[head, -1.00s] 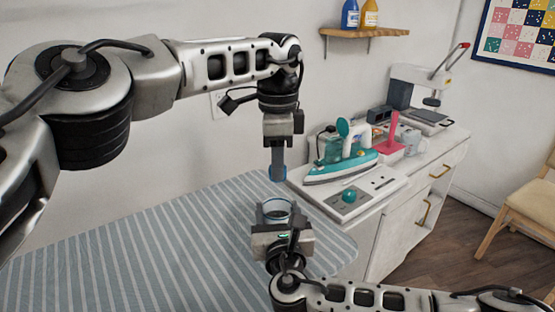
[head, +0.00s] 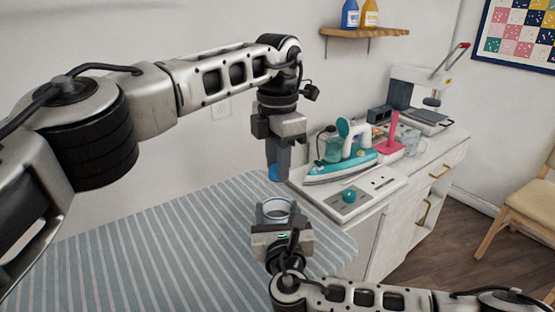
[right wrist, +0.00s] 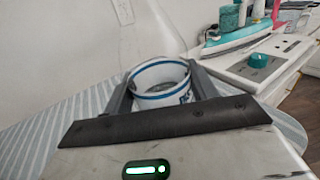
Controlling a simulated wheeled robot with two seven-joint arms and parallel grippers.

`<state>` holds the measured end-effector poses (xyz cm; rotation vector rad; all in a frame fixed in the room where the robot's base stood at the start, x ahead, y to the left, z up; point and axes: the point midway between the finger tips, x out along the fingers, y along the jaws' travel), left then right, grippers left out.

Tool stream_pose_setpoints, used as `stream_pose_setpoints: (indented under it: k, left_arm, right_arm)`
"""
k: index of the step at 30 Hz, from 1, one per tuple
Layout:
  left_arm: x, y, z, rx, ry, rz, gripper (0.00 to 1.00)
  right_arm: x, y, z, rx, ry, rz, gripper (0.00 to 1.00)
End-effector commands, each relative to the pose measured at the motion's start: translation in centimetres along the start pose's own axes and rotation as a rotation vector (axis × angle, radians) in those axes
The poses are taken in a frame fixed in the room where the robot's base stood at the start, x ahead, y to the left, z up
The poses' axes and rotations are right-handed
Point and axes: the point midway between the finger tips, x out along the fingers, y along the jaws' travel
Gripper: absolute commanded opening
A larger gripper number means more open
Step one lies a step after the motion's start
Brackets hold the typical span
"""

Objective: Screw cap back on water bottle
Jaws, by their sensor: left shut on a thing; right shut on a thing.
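The water bottle (head: 277,217) is upright, with a round open mouth on top. In the right wrist view the bottle (right wrist: 160,98) is white with blue bands. My right gripper (head: 276,211) is shut on it, one finger on each side. The blue cap (head: 273,174) is between the fingertips of my left gripper (head: 277,172), which points down and is shut on it. The cap is above the bottle's mouth with a visible gap between them. Fingers hide part of the cap. The cap does not show in the right wrist view.
A striped ironing surface (head: 150,250) spreads below, mostly clear at left. A white cabinet (head: 400,205) at right holds a teal iron (head: 340,165), a panel with a teal knob (head: 348,196) and a sewing machine (head: 420,88). A wooden chair (head: 520,210) stands far right.

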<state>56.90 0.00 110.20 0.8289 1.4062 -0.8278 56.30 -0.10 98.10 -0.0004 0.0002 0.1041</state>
Motion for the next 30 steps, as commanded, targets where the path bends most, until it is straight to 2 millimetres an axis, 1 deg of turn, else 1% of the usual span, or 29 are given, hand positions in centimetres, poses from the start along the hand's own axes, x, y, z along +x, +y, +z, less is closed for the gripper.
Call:
stream_pose_setpoints:
  k: [1,9,12,15,20,21,22,23,30]
  left_arm:
    - [0.07,-0.13,-0.02,0.127,0.002,-0.005,0.01]
    - [0.09,-0.12,-0.03,0.833,0.0,-0.004,0.01]
    - [0.11,-0.11,-0.04,1.067,0.0,-0.005,0.01]
    - [0.12,-0.11,-0.05,1.242,0.0,-0.005,0.01]
    - [0.12,-0.1,-0.06,1.24,0.001,-0.005,0.01]
    - [0.11,-0.1,-0.07,1.24,0.001,-0.005,0.4]
    - [0.11,-0.1,-0.07,1.24,0.001,-0.005,0.48]
    - [0.11,-0.09,-0.06,1.239,0.001,-0.004,0.5]
    - [0.05,-0.05,-0.04,1.237,0.0,-0.002,0.5]
  right_arm:
    - [0.04,-0.08,-0.07,0.0,0.002,-0.002,0.0]
    - [0.05,-0.1,-0.08,0.001,0.002,-0.002,0.0]
    - [0.05,-0.1,-0.08,0.001,0.002,-0.003,0.0]
    - [0.06,-0.11,-0.08,0.001,0.003,-0.003,0.0]
    - [0.06,-0.12,-0.08,0.001,0.003,-0.003,0.0]
    - [0.06,-0.12,-0.08,0.002,0.003,-0.003,0.0]
    - [0.06,-0.12,-0.08,0.002,0.003,-0.003,0.0]
    - [0.06,-0.12,-0.08,0.001,0.003,-0.003,0.0]
    - [0.04,-0.1,-0.07,0.0,0.002,-0.002,0.0]
